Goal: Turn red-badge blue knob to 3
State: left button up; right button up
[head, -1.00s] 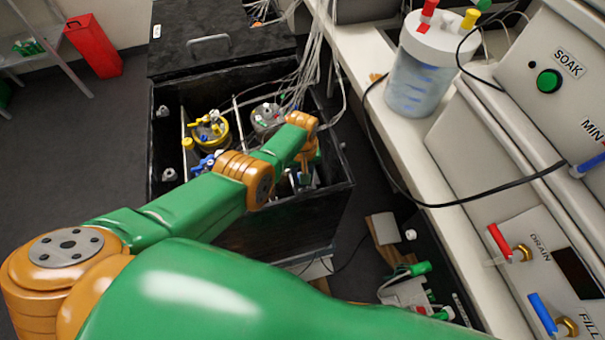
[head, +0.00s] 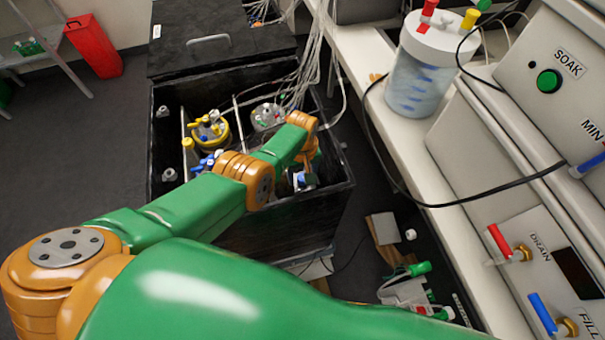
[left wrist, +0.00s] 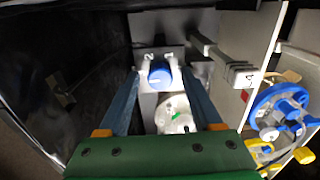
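A pale round lid (left wrist: 172,113) with a green mark shows below the knob, between the fingers. My right gripper is not in view.
A yellow-topped vessel (head: 209,133) and a grey-topped vessel (head: 267,117) stand in the box with thin tubes. In the left wrist view, a blue ring-shaped lid (left wrist: 282,112) is at the right and a dark box wall (left wrist: 75,75) at the left. A bench with a clear jar (head: 420,80) stands right.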

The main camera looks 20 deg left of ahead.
aim_at(302, 178)
pick_arm(q)
jog(key=shift+r, duration=0.1)
notch_tip(302, 178, up, 7)
jog(key=p, duration=0.5)
jog(key=shift+p, duration=0.35)
